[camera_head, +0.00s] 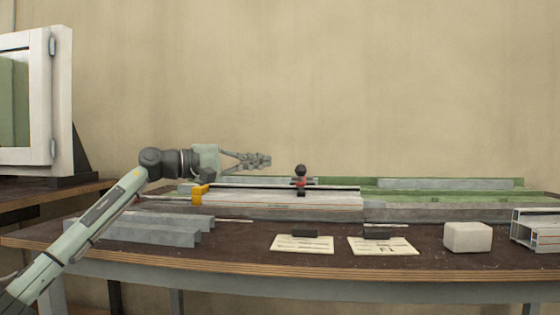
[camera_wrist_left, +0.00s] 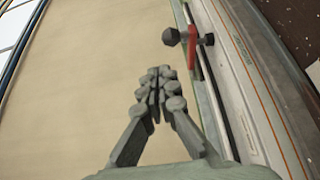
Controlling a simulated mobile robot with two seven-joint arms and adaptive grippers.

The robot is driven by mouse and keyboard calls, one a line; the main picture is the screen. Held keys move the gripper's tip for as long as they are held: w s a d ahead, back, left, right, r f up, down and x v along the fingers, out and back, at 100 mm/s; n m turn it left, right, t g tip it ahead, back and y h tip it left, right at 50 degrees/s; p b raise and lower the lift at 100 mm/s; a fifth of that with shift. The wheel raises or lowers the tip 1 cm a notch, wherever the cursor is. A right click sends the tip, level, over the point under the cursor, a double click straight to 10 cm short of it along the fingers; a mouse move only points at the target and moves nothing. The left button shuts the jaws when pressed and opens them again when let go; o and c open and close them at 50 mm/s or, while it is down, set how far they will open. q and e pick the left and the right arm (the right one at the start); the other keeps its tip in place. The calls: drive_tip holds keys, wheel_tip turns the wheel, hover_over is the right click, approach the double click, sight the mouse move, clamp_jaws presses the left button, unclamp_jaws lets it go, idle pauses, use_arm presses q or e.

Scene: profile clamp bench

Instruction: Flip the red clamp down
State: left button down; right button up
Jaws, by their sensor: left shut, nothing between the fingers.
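The red clamp (camera_head: 301,182) stands on the long profile rail at the middle of the bench, with a dark round knob at its top. In the left wrist view the clamp (camera_wrist_left: 191,52) shows its red arm, with a dark ball knob at one end. My left gripper (camera_head: 266,160) is shut and empty. It is above the rail, to the left of the knob and apart from it. In the left wrist view its closed fingers (camera_wrist_left: 159,75) point toward the clamp with a gap between. My right gripper is not in view.
Grey profile pieces (camera_head: 150,231) lie at the bench's front left. Two paper sheets with dark blocks, a white block (camera_head: 467,237) and a white profile piece (camera_head: 535,231) lie at the front right. A yellow part (camera_head: 199,192) sits on the rail's left end. A window frame (camera_head: 55,100) stands far left.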

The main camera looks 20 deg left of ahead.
use_arm(q)
drive_tip(key=shift+v, duration=2.15)
drive_tip(key=shift+s+f, duration=0.1)
drive_tip(key=shift+s, duration=0.05)
